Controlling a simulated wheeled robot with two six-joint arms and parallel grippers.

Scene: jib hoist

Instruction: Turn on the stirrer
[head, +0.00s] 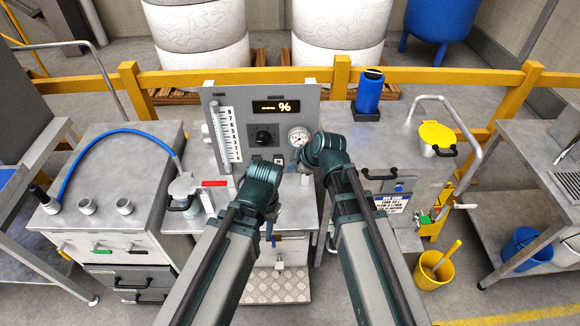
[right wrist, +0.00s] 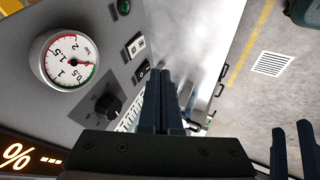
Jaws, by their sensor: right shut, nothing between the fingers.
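The grey control panel (head: 215,100) stands upright behind the bench, with a dark display (head: 275,106) showing dashes and a percent sign. It carries a black knob (head: 264,137), also in the right wrist view (right wrist: 108,106). Beside the knob in that view are a black rocker switch (right wrist: 142,73) and a white-framed switch (right wrist: 135,45). My right gripper (right wrist: 163,74) is shut and empty, its fingertips close to the black rocker; I cannot tell whether they touch. My left gripper (head: 269,232) hangs low before the bench; its separated fingers show in the right wrist view (right wrist: 293,142).
A round gauge (head: 299,138) and a white scale tube (head: 230,134) are on the panel. A blue hose (head: 110,135) arches over the left bench. A blue bottle (head: 369,92) and a yellow-lidded port (head: 437,135) are at right. A yellow rail (head: 200,76) runs behind.

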